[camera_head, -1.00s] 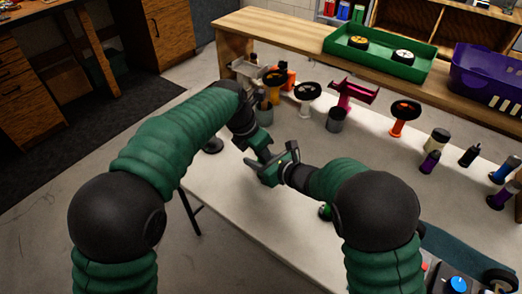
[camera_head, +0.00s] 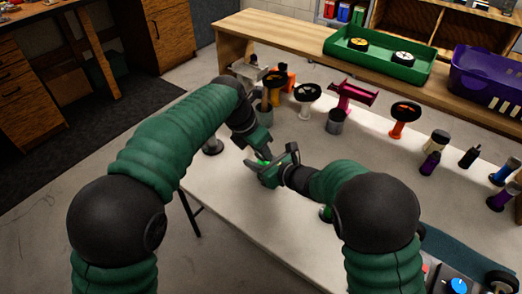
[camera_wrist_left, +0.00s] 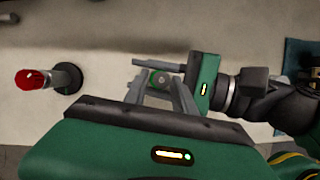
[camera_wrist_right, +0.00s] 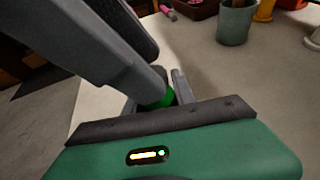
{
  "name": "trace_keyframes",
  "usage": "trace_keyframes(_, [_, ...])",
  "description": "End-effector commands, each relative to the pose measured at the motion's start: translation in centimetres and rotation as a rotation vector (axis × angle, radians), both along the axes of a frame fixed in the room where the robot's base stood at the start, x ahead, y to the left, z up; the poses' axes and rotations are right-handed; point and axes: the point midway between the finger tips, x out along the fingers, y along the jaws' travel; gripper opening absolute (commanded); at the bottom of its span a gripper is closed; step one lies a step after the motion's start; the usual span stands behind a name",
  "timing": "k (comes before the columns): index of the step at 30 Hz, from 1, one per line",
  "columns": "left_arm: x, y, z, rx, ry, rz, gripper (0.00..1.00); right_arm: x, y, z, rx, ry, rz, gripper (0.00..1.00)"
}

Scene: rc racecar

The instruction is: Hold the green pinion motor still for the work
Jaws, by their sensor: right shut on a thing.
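The green pinion motor shows as a small green piece (camera_head: 263,157) between my two grippers in the head view. It also shows in the right wrist view (camera_wrist_right: 166,97) as a green round end. My right gripper (camera_head: 265,165) is shut on it above the white table. In the left wrist view, its grey round face (camera_wrist_left: 158,78) sits between the fingers. My left gripper (camera_wrist_left: 156,92) is close over the motor from the other side, its fingers apart around it. Whether they touch it cannot be told. Much of the motor is hidden by fingers.
A red-tipped stand (camera_wrist_left: 62,79) is left of the grippers in the left wrist view. A grey cup (camera_head: 335,121) and several wheels and stands line the table's far side. A green tray (camera_head: 378,72) and purple basket (camera_head: 489,73) sit on the wooden bench behind.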

Motion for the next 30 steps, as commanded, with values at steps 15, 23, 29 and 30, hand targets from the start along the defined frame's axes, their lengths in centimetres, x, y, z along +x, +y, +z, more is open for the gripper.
trace_keyframes(15, [-1.1, 1.1, 4.1, -0.002, -0.002, -0.001, 0.34, 0.0, 0.0, -0.1, -0.001, 0.002, 0.0, 0.0])
trace_keyframes(23, [-2.7, 2.9, 9.6, -0.001, 0.0, 0.0, 0.34, 0.0, 0.0, -0.1, 0.0, 0.001, 0.0, 0.0])
trace_keyframes(29, [-3.2, 3.3, 10.9, 0.0, 0.003, -0.001, 0.34, 0.0, 0.0, 0.0, 0.001, 0.001, 0.001, 0.0])
trace_keyframes(30, [-3.2, 3.3, 10.9, 0.0, 0.003, -0.001, 0.34, 0.0, 0.0, 0.0, 0.001, 0.001, 0.001, 0.0])
